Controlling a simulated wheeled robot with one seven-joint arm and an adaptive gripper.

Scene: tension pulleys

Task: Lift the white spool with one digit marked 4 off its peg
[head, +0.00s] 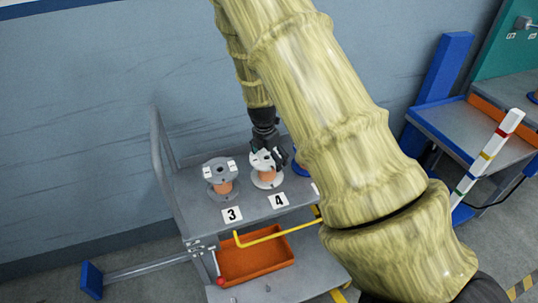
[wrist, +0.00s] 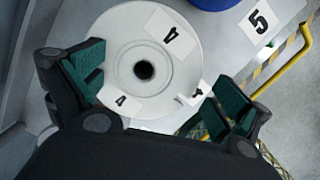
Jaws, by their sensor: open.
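The white spool (head: 267,168) with an orange-brown core stands upright on the grey cart top, behind the card marked 4 (head: 279,200). My gripper (head: 270,150) is right over it. In the wrist view the spool (wrist: 150,62) shows its round white top flange, a dark centre hole and several labels marked 4. My gripper's two green-padded fingers (wrist: 160,90) are apart, one on either side of the lower part of the flange. I cannot tell whether they touch it. The peg is hidden.
A grey spool (head: 220,171) stands left of the white one, behind the card marked 3 (head: 232,214). A blue spool (wrist: 213,3) is close by, near the card marked 5 (wrist: 259,20). A yellow rail (head: 265,238) and orange tray (head: 256,262) are in front.

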